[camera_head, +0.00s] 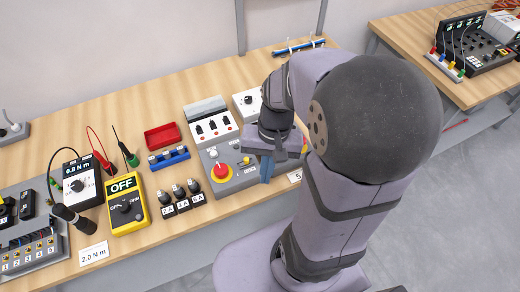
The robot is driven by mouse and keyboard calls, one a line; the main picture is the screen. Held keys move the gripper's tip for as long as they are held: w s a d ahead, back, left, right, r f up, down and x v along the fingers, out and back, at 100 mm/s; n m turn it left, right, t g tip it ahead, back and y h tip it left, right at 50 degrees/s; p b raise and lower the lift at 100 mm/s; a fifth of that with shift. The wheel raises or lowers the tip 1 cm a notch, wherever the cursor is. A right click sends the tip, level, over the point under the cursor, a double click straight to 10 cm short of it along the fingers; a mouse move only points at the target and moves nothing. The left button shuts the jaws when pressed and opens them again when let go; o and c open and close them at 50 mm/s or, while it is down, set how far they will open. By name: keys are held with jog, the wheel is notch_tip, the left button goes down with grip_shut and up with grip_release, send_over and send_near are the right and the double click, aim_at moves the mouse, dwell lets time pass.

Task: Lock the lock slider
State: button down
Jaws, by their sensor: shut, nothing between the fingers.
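A grey control box (238,184) sits near the front edge of the wooden bench. It has a red mushroom button (221,171), a white knob (213,153) and a small yellow part (245,161) on its top. My gripper (266,178) points down over the right part of this box, with its blue fingers shut and empty. I cannot tell whether the fingertips touch the box. The gripper and arm hide the right part of the box. I cannot clearly pick out the lock slider or its position.
A white switch panel (213,126) and a white box with a knob (247,103) stand behind. A second bench (417,32) is at right.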

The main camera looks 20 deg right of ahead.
aim_at(249, 162)
jog(key=w+d+m+t+y+b, duration=0.2)
jog(key=d+m+y+b, duration=0.1)
jog(key=d+m, duration=0.3)
jog(key=w+d+f+m+t+y+b, duration=0.1)
jog(key=w+d+m+t+y+b, duration=0.2)
jog(key=m, duration=0.8)
jog(key=d+b, duration=0.2)
jog(key=d, duration=0.2)
jog(key=shift+f+m, duration=0.15)
jog(key=shift+m, duration=0.15)
jog(key=p+x, duration=0.1)
jog(key=x, duration=0.9)
jog(key=shift+a+p, duration=0.3)
jog(key=shift+p, duration=0.05)
jog(key=shift+w+a+p, duration=0.4)
jog(key=shift+w+a, duration=0.1)
jog(key=shift+a, duration=0.35)
jog(key=shift+w+a+p, duration=0.4)
jog(key=shift+w+a, duration=0.05)
jog(key=shift+a, duration=0.4)
